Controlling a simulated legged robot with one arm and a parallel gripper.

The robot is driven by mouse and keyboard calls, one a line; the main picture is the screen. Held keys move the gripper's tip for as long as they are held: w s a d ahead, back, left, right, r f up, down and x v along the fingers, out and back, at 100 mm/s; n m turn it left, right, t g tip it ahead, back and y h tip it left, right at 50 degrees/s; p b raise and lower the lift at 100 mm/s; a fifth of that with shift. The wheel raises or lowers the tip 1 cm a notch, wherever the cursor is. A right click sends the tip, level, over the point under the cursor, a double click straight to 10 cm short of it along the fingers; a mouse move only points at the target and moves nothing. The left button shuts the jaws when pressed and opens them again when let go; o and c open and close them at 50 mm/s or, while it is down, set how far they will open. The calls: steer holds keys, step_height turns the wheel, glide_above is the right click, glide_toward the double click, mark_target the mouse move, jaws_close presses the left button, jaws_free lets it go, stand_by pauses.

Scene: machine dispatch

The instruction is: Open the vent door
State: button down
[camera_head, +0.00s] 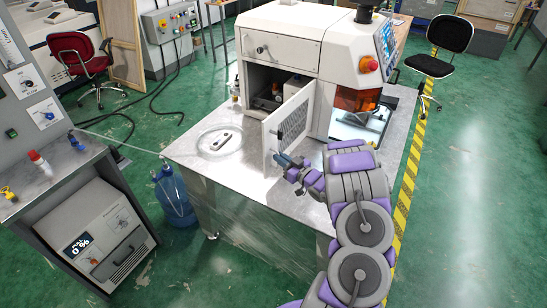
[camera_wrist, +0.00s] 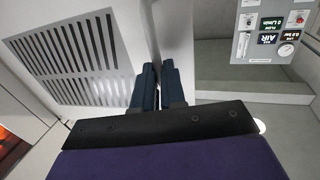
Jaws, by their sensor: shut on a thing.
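The vent door (camera_head: 293,117) is a white panel with a grille on the white machine, and it stands swung open from the compartment in the head view. In the wrist view the grilled door (camera_wrist: 75,50) fills the left side, with its edge running down toward my fingers. My gripper (camera_head: 284,159) is at the door's lower free edge. In the wrist view my gripper (camera_wrist: 160,72) shows two dark blue fingers close together at that edge, shut on the door. The exact contact point is hidden by the fingers.
The open compartment (camera_head: 262,88) holds a few dark and grey parts. A round clear dish (camera_head: 220,140) lies on the metal table (camera_head: 190,150) left of the door. An orange window (camera_head: 357,100) is right of it. A panel with a gauge (camera_wrist: 272,32) shows in the wrist view.

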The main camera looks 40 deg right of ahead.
steer(key=s+d, duration=0.4)
steer(key=s, duration=0.3)
steer(key=shift+s+d+r+b, duration=0.3)
steer(key=shift+d+b, duration=0.05)
steer(key=shift+b, duration=0.1)
steer(key=c, duration=1.6)
jaws_free()
steer(key=shift+d, duration=0.1)
steer(key=o, duration=0.4)
steer(key=shift+d+f, duration=0.15)
steer(key=shift+d, duration=0.15)
steer(key=shift+a, duration=0.4)
steer(key=s, duration=0.5)
steer(key=s+p, duration=0.1)
steer(key=s, duration=1.1)
steer(key=shift+s+d+f+p, duration=0.1)
steer(key=shift+s+d+p, duration=0.1)
steer(key=shift+d+p, duration=0.15)
steer(key=shift+d, duration=0.1)
